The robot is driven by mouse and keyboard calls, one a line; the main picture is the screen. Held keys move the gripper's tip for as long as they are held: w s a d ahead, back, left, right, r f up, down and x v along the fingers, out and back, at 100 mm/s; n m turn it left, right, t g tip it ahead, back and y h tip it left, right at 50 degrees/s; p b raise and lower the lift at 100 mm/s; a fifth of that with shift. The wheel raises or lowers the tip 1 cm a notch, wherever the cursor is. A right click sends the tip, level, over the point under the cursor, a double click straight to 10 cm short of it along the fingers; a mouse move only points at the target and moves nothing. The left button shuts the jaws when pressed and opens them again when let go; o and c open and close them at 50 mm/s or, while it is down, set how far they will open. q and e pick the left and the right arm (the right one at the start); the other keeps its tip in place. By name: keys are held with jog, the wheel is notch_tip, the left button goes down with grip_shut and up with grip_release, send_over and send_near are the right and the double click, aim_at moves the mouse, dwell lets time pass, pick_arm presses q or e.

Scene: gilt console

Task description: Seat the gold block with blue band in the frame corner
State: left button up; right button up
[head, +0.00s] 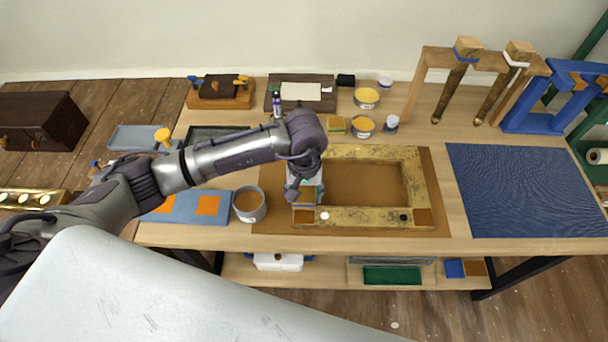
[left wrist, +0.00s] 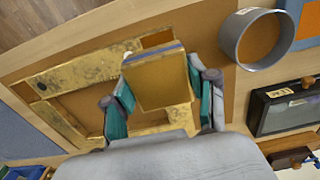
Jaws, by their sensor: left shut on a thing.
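My left gripper (head: 305,196) is shut on the gold block with blue band, just above the left side of the gilt frame. In the left wrist view the gold block (left wrist: 160,82) sits between the teal finger pads, its blue band (left wrist: 153,54) along the far edge. In the head view the gripper mostly hides the block. The frame (head: 365,216) lies flat on a brown board. Its near left corner (head: 304,216) shows a bare brown patch, close to the gripper; this corner also shows in the left wrist view (left wrist: 157,39). I cannot tell whether the block touches the frame.
A grey pot (head: 249,206) stands left of the board, by a blue mat with orange squares (head: 208,206). A blue cloth (head: 520,190) lies right. A wooden stand (head: 432,62) rises at the back.

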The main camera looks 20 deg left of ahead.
aim_at(304, 215)
pick_arm(q)
jog(key=shift+f, duration=0.3)
jog(key=shift+w+f+b, duration=0.2)
jog(key=shift+f+b, duration=0.15)
jog(key=shift+f, duration=0.2)
jog(key=shift+s+f, duration=0.1)
jog(key=shift+f, duration=0.5)
notch_tip(304, 215, down, 2)
jog(key=shift+b, duration=0.7)
jog(key=shift+f+b, duration=0.3)
jog(key=shift+f, duration=0.35)
jog(key=shift+f+b, duration=0.35)
jog(key=shift+f, duration=0.05)
jog(key=shift+f+b, duration=0.45)
jog(key=shift+b, duration=0.1)
pick_arm(e)
jog(key=f, duration=0.3)
jog(key=w+f, duration=0.1)
jog(key=shift+w+a+f, duration=0.1)
jog(key=shift+a+f, duration=0.1)
jog(key=shift+a, duration=0.05)
